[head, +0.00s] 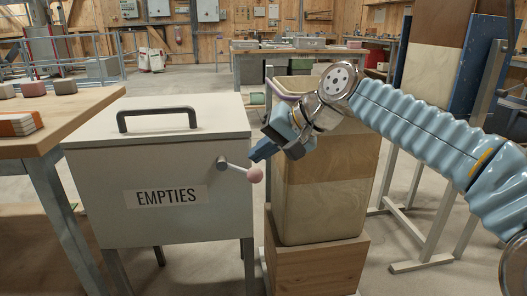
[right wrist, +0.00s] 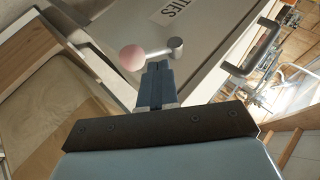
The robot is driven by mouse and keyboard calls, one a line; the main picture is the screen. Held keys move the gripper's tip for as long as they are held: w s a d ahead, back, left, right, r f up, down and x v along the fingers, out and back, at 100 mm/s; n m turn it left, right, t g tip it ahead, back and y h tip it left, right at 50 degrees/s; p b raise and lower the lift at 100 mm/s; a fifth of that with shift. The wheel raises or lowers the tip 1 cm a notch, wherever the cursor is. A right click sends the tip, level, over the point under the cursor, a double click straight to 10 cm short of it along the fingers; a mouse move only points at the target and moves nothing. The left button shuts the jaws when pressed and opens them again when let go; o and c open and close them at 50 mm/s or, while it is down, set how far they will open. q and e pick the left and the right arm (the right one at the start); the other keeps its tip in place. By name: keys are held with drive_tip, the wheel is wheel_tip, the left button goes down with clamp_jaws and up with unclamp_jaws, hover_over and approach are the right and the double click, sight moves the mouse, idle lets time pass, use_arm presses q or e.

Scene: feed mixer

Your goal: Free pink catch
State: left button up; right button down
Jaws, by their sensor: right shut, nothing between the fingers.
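The pink catch is a short grey lever with a pink ball end (head: 255,175), on the front right of a grey box marked EMPTIES (head: 100,185). The lever slopes slightly down to the right from its round pivot (head: 222,163). My right gripper (head: 256,154) is shut and empty, its tips just above the ball in the head view. In the right wrist view the fingers (right wrist: 157,72) end right at the lever between the pink ball (right wrist: 132,57) and the pivot (right wrist: 176,47). I cannot tell whether they touch. My left gripper is out of view.
The box lid carries a dark handle (head: 157,117) and is shut. A tall tan bin (head: 320,200) on a wooden block (head: 318,265) stands right of the box, under my right arm. A wooden table (head: 60,125) stands close on the left.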

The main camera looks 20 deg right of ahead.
use_arm(q)
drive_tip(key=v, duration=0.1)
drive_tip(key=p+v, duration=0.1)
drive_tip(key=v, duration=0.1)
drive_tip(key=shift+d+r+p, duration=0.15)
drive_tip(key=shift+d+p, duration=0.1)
drive_tip(key=shift+p, duration=0.1)
use_arm(e)
drive_tip(key=v, duration=1.1)
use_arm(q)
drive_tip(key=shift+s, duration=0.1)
use_arm(e)
drive_tip(key=shift+w+r, duration=0.1)
drive_tip(key=shift+w, duration=0.05)
